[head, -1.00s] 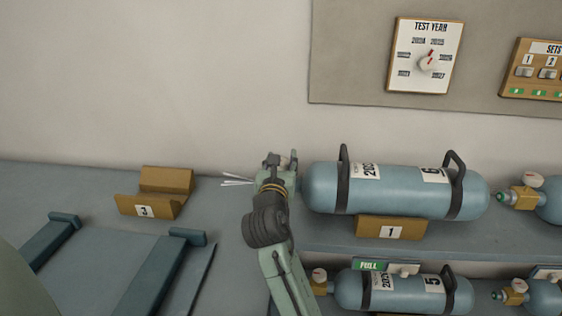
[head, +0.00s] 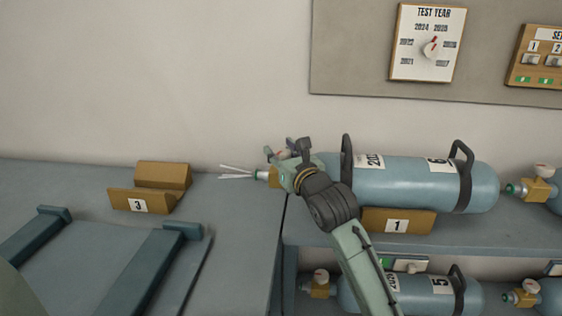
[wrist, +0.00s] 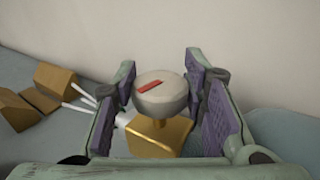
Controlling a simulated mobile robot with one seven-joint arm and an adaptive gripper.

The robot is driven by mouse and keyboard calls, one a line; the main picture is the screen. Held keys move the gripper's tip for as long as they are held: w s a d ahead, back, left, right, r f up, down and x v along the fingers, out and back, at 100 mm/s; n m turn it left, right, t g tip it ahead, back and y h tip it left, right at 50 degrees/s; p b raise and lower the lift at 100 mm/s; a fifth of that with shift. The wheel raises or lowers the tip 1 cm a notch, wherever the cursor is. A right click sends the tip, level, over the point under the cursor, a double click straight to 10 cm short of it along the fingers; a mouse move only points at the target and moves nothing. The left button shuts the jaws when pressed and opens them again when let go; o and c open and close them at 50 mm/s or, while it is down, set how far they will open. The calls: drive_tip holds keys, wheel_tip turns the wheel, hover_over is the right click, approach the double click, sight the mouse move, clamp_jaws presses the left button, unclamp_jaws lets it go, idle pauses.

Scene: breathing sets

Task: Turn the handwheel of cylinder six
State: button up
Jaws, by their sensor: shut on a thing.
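Cylinder six (head: 410,182) is a blue-grey tank lying on its side in the cradle marked 1, with two black hoops and a label 6. Its brass valve (wrist: 158,137) is at its left end, partly behind my gripper in the head view. The handwheel (wrist: 160,95) is a round grey knob with a red mark on top of the valve. My gripper (head: 284,152) is shut on the handwheel, its purple pads to either side of it in the wrist view. White streaks (head: 237,172) spread left from the valve's outlet.
An empty cradle marked 3 (head: 150,195) stands on the left counter. Cylinder five (head: 425,296) lies on the shelf below. A test-year dial board (head: 427,43) and a sets panel (head: 538,58) hang on the wall. Another cylinder's valve (head: 540,188) is close at the right.

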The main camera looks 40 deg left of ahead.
drive_tip(key=shift+g, duration=0.3)
drive_tip(key=o, duration=1.2)
drive_tip(key=v, duration=1.2)
drive_tip(key=shift+f, duration=0.1)
